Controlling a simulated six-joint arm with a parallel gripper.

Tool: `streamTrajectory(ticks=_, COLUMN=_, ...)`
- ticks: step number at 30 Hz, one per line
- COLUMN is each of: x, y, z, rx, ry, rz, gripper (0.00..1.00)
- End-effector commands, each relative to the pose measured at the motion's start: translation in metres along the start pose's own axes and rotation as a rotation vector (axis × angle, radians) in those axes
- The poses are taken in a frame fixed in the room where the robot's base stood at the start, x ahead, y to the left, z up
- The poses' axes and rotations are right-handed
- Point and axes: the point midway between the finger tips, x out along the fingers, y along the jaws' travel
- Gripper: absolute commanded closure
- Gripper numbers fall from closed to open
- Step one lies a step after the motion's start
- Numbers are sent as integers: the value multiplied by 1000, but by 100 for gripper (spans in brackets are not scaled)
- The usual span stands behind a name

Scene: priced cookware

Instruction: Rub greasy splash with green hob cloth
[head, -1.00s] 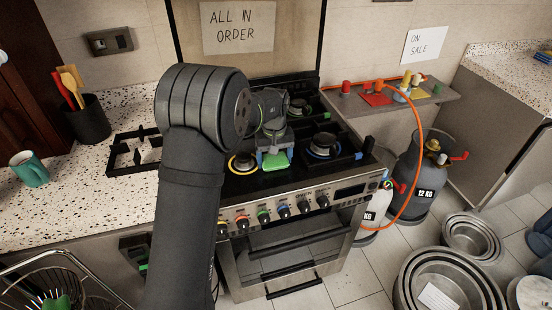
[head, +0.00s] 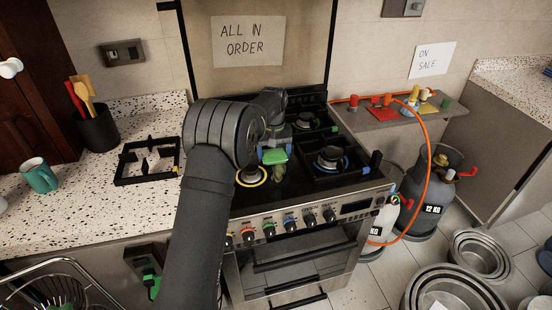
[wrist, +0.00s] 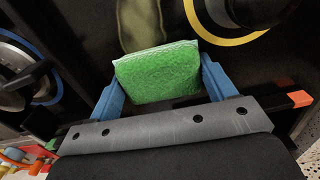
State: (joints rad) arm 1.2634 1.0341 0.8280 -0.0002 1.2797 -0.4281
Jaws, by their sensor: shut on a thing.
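My gripper (wrist: 160,88) is shut on the green hob cloth (wrist: 158,72), a thick textured pad held between two blue fingers. In the head view the cloth (head: 273,156) is over the hob, right of the yellow-ringed burner. The greasy splash (wrist: 140,22) is an olive-brown streak on the black hob, just beyond the cloth in the wrist view and partly hidden by it. In the head view the splash (head: 279,173) shows just in front of the cloth. I cannot tell whether the cloth touches the hob.
The yellow-ringed burner (head: 251,177) is bare. A pan support (head: 335,172) stands over the blue-ringed burner on the right. A loose support (head: 150,160) lies on the left counter near a teal mug (head: 39,176). An orange hose (head: 428,160) loops over gas bottles at right.

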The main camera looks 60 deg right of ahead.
Motion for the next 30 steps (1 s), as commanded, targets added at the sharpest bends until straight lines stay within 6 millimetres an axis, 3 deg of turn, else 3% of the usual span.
streamTrajectory(ticks=1, x=1, y=-1, z=-5, rx=-1, ry=1, rz=0, gripper=48)
streamTrajectory(ticks=30, x=0, y=4, z=86, rx=1, ry=-1, rz=-1, gripper=48)
